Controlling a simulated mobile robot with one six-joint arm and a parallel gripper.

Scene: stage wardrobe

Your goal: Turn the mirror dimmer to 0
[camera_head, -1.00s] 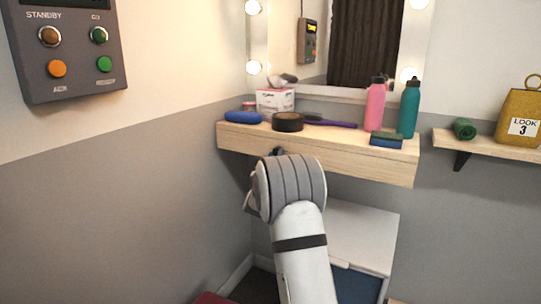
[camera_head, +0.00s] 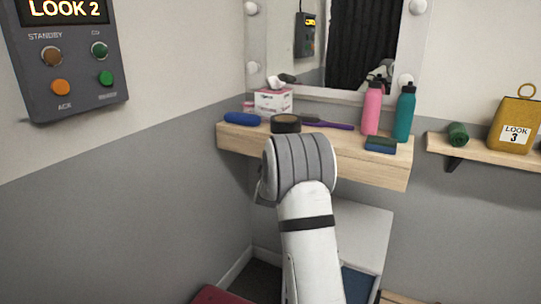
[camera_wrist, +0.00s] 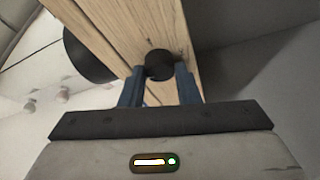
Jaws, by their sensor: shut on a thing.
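The dimmer knob (camera_wrist: 159,64) is round and black, on the front edge of the wooden shelf (camera_head: 372,169). In the wrist view my gripper (camera_wrist: 160,78) has one blue finger on each side of the knob and is shut on it. No scale or pointer mark is legible on the knob. In the head view my wrist hides the knob and fingers. The mirror (camera_head: 350,94) stands above the shelf, and its frame bulbs (camera_head: 405,81) look grey and unlit.
On the shelf are a black roll (camera_head: 286,123), tissue box (camera_head: 273,101), blue case (camera_head: 242,119), purple brush (camera_head: 330,124), sponge (camera_head: 380,145), pink bottle (camera_head: 372,108) and teal bottle (camera_head: 404,114). A wall panel (camera_head: 68,62) at left reads LOOK 2. A white cabinet (camera_head: 365,235) stands below.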

